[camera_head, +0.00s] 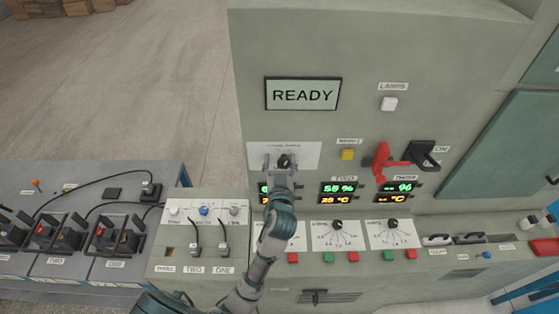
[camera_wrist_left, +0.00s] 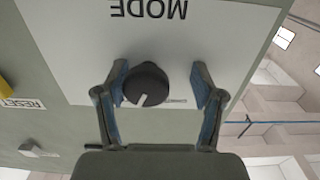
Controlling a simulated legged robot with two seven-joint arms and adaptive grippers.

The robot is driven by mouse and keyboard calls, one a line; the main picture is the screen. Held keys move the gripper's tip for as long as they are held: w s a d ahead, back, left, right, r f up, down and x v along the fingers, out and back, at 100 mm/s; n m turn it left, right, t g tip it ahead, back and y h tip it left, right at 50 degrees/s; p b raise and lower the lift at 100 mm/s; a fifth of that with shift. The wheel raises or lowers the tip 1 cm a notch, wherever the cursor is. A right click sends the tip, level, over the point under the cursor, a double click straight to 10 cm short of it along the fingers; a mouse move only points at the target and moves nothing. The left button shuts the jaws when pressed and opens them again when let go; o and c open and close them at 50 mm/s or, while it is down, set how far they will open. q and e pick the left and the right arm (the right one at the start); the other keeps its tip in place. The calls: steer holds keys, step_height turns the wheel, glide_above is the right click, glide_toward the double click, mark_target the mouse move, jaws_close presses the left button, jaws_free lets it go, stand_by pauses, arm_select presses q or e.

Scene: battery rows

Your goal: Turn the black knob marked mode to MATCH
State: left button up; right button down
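The black mode knob (camera_head: 284,161) is on a white plate (camera_head: 309,153) below the READY display, on the upright grey panel. In the left wrist view the knob (camera_wrist_left: 146,84) shows large, under the upside-down word MODE. Its white pointer line points down and slightly left in that view. The other plate lettering is partly hidden or too small to read. My left gripper (camera_head: 279,164) is at the knob. In the left wrist view its fingers (camera_wrist_left: 160,75) are apart on either side of the knob, with a gap at the right finger. My right gripper is not in view.
A yellow button (camera_head: 347,154), a red lever (camera_head: 388,161) and a black handle (camera_head: 422,154) sit right of the plate. Lit green and orange readouts (camera_head: 338,193) and smaller dials (camera_head: 338,226) are below. A lower box with cables (camera_head: 209,237) stands at the left.

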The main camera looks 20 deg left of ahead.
arm_select(q)
steer(key=shift+d, duration=0.3)
steer(key=shift+d+r, duration=0.1)
steer(key=shift+d, duration=0.3)
steer(key=shift+c, duration=0.9)
steer(key=shift+d+r, duration=0.1)
steer(key=shift+d, duration=0.3)
steer(key=c, duration=0.8)
steer(key=shift+s, duration=0.1)
steer(key=shift+c, duration=0.7)
steer(key=shift+a, duration=0.4)
steer(key=shift+r+m+p, duration=0.1)
steer(key=shift+m+p, duration=0.5)
steer(key=shift+p, duration=0.05)
steer(key=shift+d+m, duration=0.15)
steer(key=shift+m, duration=0.15)
steer(key=o, duration=1.1)
steer(key=shift+f, duration=0.2)
steer(key=v, duration=1.1)
steer(key=shift+s+d, duration=0.2)
steer(key=shift+s, duration=0.05)
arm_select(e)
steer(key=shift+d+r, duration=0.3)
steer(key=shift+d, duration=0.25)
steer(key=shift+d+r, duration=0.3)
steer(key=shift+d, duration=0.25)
